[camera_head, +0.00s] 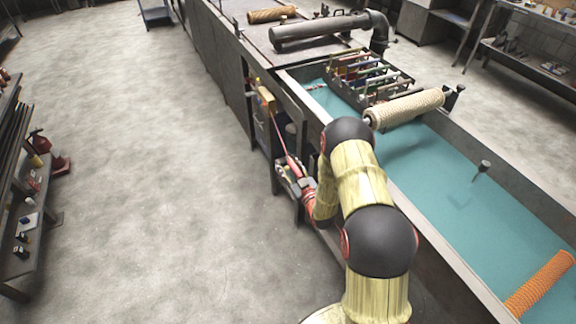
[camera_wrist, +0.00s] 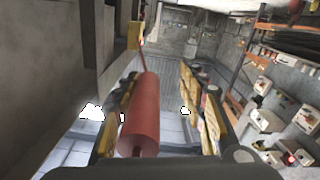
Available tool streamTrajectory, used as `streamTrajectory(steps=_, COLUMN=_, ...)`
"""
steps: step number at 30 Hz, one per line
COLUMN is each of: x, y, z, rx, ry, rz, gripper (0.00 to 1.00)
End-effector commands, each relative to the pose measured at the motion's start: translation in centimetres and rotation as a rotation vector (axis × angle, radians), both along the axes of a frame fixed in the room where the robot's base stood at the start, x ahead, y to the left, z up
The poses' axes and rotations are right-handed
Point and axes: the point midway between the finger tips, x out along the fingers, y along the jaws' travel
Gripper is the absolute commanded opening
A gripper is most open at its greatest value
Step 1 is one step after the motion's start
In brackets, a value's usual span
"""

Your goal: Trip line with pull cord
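The pull cord (camera_head: 279,135) is a thin pink-red line that runs down from a yellow switch box (camera_head: 265,97) on the side of the line. A red cylindrical handle (camera_head: 292,164) hangs at its lower end. In the wrist view the red handle (camera_wrist: 146,108) lies lengthwise between the fingers of my gripper (camera_wrist: 163,98), closer to the left finger. A clear gap shows between the handle and the right finger. The yellow box (camera_wrist: 134,36) shows beyond it. My gripper (camera_head: 294,182) is open beside the line's side wall. Whether the left finger touches the handle is unclear.
The line's trough (camera_head: 440,160) has a teal bed and raised metal edges. A beige mesh tube (camera_head: 408,107) lies by a rack (camera_head: 368,80), and an orange mesh tube (camera_head: 541,284) is at lower right. A shelf (camera_head: 25,190) stands left. The floor between is clear.

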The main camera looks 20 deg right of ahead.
Motion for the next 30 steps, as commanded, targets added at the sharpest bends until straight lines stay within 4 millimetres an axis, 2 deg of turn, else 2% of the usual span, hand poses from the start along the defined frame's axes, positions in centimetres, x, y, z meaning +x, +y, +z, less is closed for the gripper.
streamTrajectory(steps=5, x=-1.5, y=0.0, z=-0.1, rx=0.001, ry=0.003, rz=0.001, gripper=0.39)
streamTrajectory(steps=15, x=-8.3, y=-0.3, z=-0.2, rx=0.002, ry=0.006, rz=0.0, gripper=0.39)
streamTrajectory(steps=19, x=-10.4, y=-0.3, z=-0.2, rx=0.003, ry=0.006, rz=0.001, gripper=0.39)
streamTrajectory(steps=24, x=-11.7, y=-0.3, z=-0.1, rx=0.001, ry=0.003, rz=0.001, gripper=0.39)
streamTrajectory(steps=30, x=-12.0, y=-0.3, z=-0.2, rx=0.002, ry=0.004, rz=0.002, gripper=0.39)
